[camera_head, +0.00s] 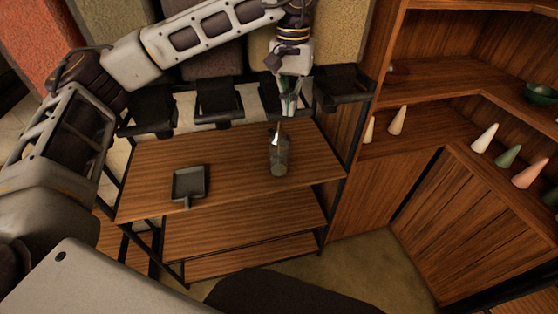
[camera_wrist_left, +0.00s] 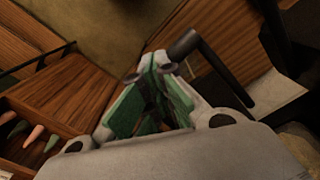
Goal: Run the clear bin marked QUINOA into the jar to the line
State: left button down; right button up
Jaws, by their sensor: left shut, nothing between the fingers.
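Tall bins with orange, brown and tan fill stand along the top of the rack in the head view; the tan one (camera_head: 257,48) is behind my left wrist. I can read no QUINOA mark. Black dispenser spouts sit beneath them, one (camera_head: 343,88) right of my left gripper. The clear jar (camera_head: 279,157) stands upright on the wooden shelf, below the gripper; its fill level and line are unclear. My left gripper (camera_head: 288,108) is shut and empty, fingers pointing down. Its green fingers (camera_wrist_left: 153,92) show in the left wrist view beside a black handle (camera_wrist_left: 208,65). My right gripper is not in view.
A dark square pan (camera_head: 188,184) lies left on the wooden shelf (camera_head: 235,165), with free board between it and the jar. Wooden shelving at right holds several coloured cones (camera_head: 485,138) and a green bowl (camera_head: 539,94). Black rack posts flank the shelf.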

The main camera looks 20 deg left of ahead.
pick_arm(q)
jog(key=shift+w+a+f, duration=0.1)
jog(key=shift+f, duration=0.7)
dwell(4.5)
jog(key=shift+r, duration=3.3)
jog(key=shift+r, duration=0.15)
jog(key=shift+r, duration=2.35)
